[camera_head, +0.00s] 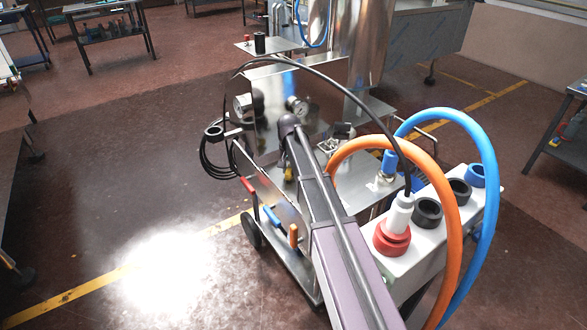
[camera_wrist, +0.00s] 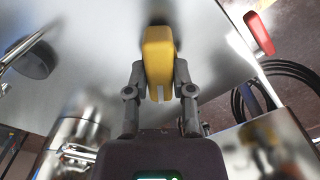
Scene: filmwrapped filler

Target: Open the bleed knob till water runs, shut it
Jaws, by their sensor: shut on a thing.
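A yellow knob (camera_wrist: 158,50), which looks like the bleed knob, stands out from a grey metal panel (camera_wrist: 100,40) in the wrist view. My gripper (camera_wrist: 159,78) has one finger on each side of it and is shut on it. The knob's long side runs roughly up and down in that picture. No running water shows in either view. In the head view my arm covers most of the gripper, and a small yellow spot (camera_head: 288,172) shows beside the arm; I cannot tell if it is the knob.
Red (camera_head: 248,186), blue (camera_head: 271,215) and orange (camera_head: 293,236) levers line the cart's near edge. The red lever also shows in the wrist view (camera_wrist: 259,33). A black hose coil (camera_wrist: 268,95) hangs close by. A steel cylinder (camera_wrist: 72,145) is at lower left. Floor left of the cart is clear.

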